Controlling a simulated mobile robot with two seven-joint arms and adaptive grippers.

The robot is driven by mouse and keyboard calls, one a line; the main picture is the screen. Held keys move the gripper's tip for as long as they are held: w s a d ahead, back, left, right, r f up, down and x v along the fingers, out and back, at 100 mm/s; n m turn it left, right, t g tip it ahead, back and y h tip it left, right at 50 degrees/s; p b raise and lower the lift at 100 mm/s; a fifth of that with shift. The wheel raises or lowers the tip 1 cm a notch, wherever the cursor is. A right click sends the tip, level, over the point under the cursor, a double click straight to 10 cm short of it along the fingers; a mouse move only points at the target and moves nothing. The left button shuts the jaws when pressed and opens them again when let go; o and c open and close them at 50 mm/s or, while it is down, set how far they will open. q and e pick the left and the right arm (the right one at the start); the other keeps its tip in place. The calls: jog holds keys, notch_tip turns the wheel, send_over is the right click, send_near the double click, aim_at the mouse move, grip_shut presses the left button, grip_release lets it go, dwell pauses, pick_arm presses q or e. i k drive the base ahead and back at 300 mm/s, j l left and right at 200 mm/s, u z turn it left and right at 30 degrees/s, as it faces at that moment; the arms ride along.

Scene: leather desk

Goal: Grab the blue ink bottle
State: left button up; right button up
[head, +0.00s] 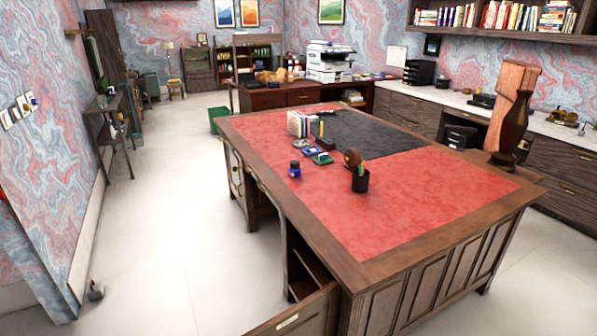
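The blue ink bottle (295,169) is a small dark blue bottle with a dark top. It stands upright on the red leather top of the large wooden desk (440,202), near the desk's left edge. Neither of my grippers shows in the head view, and nothing is touching the bottle.
Small blue and green items (322,158) lie just right of the bottle. Behind them stand books (297,124). A black pen cup (360,181) and a brown round object (352,157) stand to the right. White floor (180,240) is clear on the left.

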aim_at(293, 173)
jog(key=i+j+z, duration=0.3)
jog(key=j+z, duration=0.2)
jog(key=j, duration=0.25)
jog(key=i+j+z, duration=0.15)
jog(key=j+z, duration=0.3)
jog(key=j, duration=0.35)
jog(key=j+z, duration=0.5)
jog(key=j, duration=0.35)
jog(key=k+j+z, duration=0.1)
jog(key=j+z, duration=0.35)
jog(key=j, duration=0.4)
